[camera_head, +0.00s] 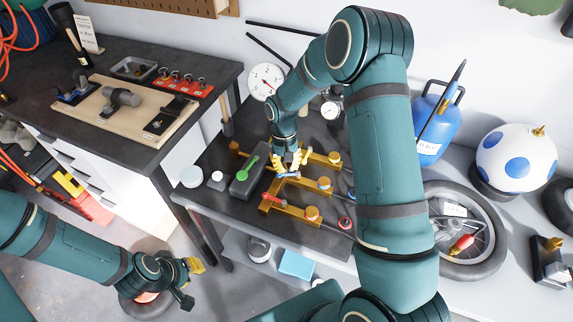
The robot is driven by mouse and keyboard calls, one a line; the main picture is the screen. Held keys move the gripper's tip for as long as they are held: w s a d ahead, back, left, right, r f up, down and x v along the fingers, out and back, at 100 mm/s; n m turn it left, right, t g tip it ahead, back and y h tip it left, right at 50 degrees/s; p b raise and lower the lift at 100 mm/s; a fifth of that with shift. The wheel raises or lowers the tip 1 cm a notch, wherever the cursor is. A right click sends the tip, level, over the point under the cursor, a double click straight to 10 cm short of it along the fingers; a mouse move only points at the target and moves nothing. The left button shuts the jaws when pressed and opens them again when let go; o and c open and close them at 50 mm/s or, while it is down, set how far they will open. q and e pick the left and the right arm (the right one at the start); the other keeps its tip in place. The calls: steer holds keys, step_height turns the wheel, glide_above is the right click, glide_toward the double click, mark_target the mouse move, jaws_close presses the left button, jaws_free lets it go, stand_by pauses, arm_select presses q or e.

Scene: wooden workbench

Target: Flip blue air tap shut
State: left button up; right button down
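A brass pipe manifold (297,211) with several branches lies on the dark bench. A small blue handle (286,175), apparently the blue air tap, shows on the middle branch just below my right gripper (290,162). The gripper points down with its yellow fingertips apart, close above the handle. Whether it touches the handle is too small to tell. A red handle (271,197) sits on the nearer branch. My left gripper (191,283) is open and empty, low in front of the bench.
A round white gauge (266,82) is behind. A blue tank (435,130) and a wheel (478,240) are at right.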

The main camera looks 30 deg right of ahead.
steer(key=shift+s+a+n+h, duration=0.15)
steer(key=shift+s+n, duration=0.1)
steer(key=shift+n, duration=0.65)
steer(key=shift+s+a+n+h, duration=0.2)
steer(key=shift+n, duration=0.7)
steer(key=shift+s+a+n+h, duration=0.15)
steer(key=shift+s+n, duration=0.1)
steer(key=shift+n, duration=0.65)
stand_by(2.8)
steer(key=shift+d, duration=0.15)
steer(key=shift+d, duration=0.65)
step_height(320, 180, up, 12)
steer(key=w, duration=0.2)
steer(key=shift+w+a, duration=0.15)
steer(key=shift+a, duration=0.2)
steer(key=shift+f, duration=0.15)
stand_by(0.4)
